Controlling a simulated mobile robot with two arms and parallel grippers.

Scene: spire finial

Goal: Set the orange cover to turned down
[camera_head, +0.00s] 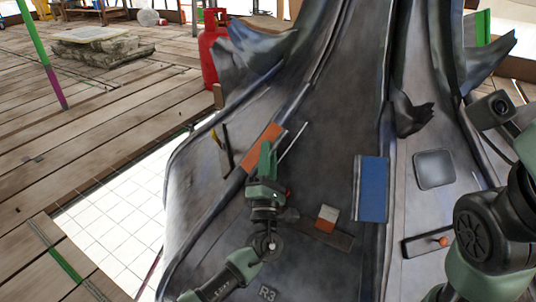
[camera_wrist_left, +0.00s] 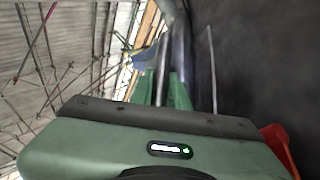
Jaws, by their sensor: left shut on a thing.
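The orange cover (camera_head: 261,147) is a narrow, tilted orange panel on the left part of the dark metal spire in the head view. My left gripper (camera_head: 267,158) is at its right edge, its green fingers closed and overlapping part of it. The grip point itself is hidden by the fingers. In the left wrist view my left gripper (camera_wrist_left: 172,92) shows green fingers around a thin dark edge, and the orange face cannot be made out there. My right gripper is outside the head view; only arm parts show at the right.
A thin pale rod (camera_head: 294,141) stands just right of my left gripper. A blue panel (camera_head: 371,188), an orange-and-white block (camera_head: 327,217) and an orange knob (camera_head: 444,241) are on the spire. A red gas cylinder (camera_head: 209,50) stands behind on the plank floor.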

